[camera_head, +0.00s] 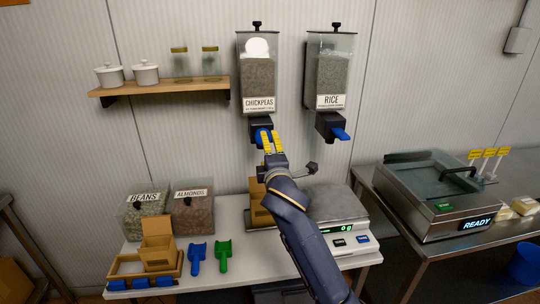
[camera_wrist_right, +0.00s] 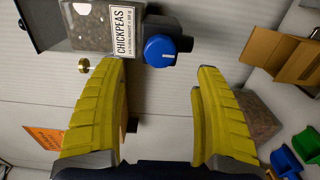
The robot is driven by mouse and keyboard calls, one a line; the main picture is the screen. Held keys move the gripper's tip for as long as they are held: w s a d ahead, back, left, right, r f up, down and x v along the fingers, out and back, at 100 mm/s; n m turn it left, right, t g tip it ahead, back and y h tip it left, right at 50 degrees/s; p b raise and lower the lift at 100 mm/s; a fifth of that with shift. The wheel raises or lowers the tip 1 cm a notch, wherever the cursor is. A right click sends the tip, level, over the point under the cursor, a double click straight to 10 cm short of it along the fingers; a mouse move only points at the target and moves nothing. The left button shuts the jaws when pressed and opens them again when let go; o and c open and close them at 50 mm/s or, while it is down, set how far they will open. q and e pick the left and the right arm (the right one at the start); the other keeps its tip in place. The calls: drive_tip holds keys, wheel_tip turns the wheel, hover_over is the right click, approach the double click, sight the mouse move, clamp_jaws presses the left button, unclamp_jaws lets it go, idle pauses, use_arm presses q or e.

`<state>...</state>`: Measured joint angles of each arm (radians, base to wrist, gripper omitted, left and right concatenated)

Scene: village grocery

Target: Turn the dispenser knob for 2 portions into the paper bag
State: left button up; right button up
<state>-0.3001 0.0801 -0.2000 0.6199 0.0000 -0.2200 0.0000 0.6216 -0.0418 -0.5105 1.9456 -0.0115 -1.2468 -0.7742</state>
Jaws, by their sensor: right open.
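The chickpeas dispenser (camera_head: 258,80) hangs on the wall with its label at the front. Its blue knob (camera_head: 262,138) is partly hidden by my right gripper (camera_head: 268,133) in the head view. The right wrist view shows the round blue knob (camera_wrist_right: 160,50) with a white mark, lying between the lines of the two yellow fingers, just beyond their tips. The right gripper is open and holds nothing. A brown paper container (camera_head: 260,204), perhaps the bag, stands below the dispenser, mostly hidden by my right arm. My left gripper is not in view.
A rice dispenser (camera_head: 327,83) with a blue handle hangs to the right. A scale (camera_head: 335,215) reads 0 g. A brown open box (camera_head: 158,236), bean and almond bins, and a blue scoop (camera_head: 197,256) and green scoop (camera_head: 223,254) stand left. A sealing machine (camera_head: 430,195) shows READY.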

drive_tip(key=shift+s+d, duration=0.15)
drive_tip(key=shift+s, duration=1)
